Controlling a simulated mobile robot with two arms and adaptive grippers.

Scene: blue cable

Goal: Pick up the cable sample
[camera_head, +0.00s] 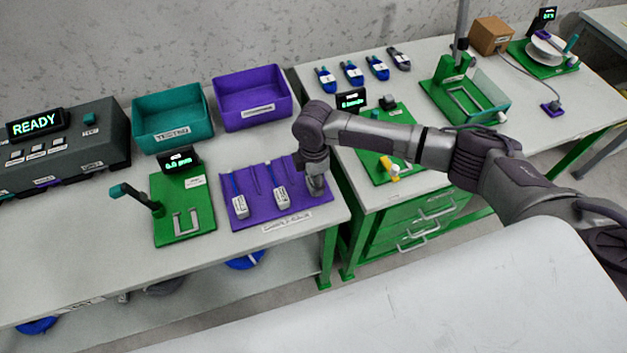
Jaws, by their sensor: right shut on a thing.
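A purple sample rack (260,212) lies flat near the front edge of the left table. Two cable samples stay in it, each a thin blue cable with a white labelled block: the left cable sample (241,207) and the middle cable sample (282,197). My right gripper (317,188) reaches down over the rack's right end. It is shut on a cable sample there, which the gripper mostly hides. My left gripper is out of view.
Behind the rack stand a teal bin (172,118) and a purple bin (252,98). A green fixture (182,215) with a small display is left of the rack. The right table holds another green fixture (385,150) beside my arm and several blue connectors at the back.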

